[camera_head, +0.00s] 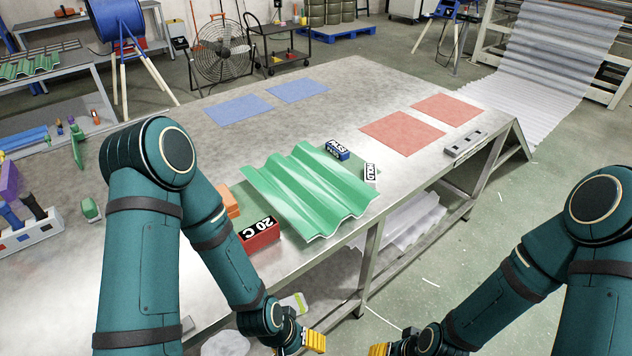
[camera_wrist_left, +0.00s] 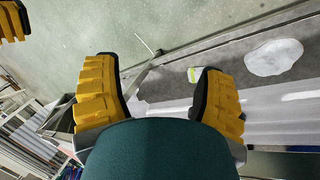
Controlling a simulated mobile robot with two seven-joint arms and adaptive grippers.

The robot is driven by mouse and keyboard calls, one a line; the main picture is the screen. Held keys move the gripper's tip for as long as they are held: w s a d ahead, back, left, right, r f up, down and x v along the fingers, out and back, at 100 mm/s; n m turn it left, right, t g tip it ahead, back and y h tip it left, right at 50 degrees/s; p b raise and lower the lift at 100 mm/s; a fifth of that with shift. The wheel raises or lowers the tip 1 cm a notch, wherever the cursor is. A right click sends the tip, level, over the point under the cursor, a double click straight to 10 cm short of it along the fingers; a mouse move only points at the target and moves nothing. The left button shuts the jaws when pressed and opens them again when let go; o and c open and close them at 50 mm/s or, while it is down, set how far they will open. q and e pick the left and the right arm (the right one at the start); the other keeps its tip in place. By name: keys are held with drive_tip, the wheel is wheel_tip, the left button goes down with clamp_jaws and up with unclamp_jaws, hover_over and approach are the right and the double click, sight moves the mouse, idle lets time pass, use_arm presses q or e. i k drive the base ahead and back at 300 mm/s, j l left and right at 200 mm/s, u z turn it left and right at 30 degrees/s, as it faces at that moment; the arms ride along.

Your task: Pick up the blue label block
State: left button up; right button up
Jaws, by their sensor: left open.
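The blue label block (camera_head: 337,149) lies on the table just behind the far right edge of the green corrugated sheet (camera_head: 310,190). It has a white label with dark letters. My left gripper (camera_head: 313,341) is low in front of the table, well short of the block. In the left wrist view my left gripper (camera_wrist_left: 155,75) is open, with nothing between its yellow fingers. My right gripper (camera_head: 380,350) shows only partly at the bottom edge of the head view, and its opening is hidden.
A white label block (camera_head: 370,172) stands near the blue one. A red block marked 20 C (camera_head: 259,230) and an orange block (camera_head: 229,202) sit left of the sheet. Blue mats (camera_head: 238,109) and red mats (camera_head: 402,132) lie farther back, with bare table between.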

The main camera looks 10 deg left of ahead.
sight(338, 150)
drive_tip(key=i+l, duration=0.2)
drive_tip(key=l, duration=0.15)
drive_tip(key=i+l+u, duration=0.15)
drive_tip(key=i+l, duration=0.2)
drive_tip(key=l, duration=0.3)
drive_tip(key=i+l+u, duration=0.15)
drive_tip(key=l, duration=0.2)
drive_tip(key=i+l, duration=0.2)
drive_tip(key=l, duration=0.2)
drive_tip(key=i+l+u, duration=0.15)
drive_tip(key=l, duration=0.2)
drive_tip(key=i+l, duration=0.15)
drive_tip(key=l, duration=0.25)
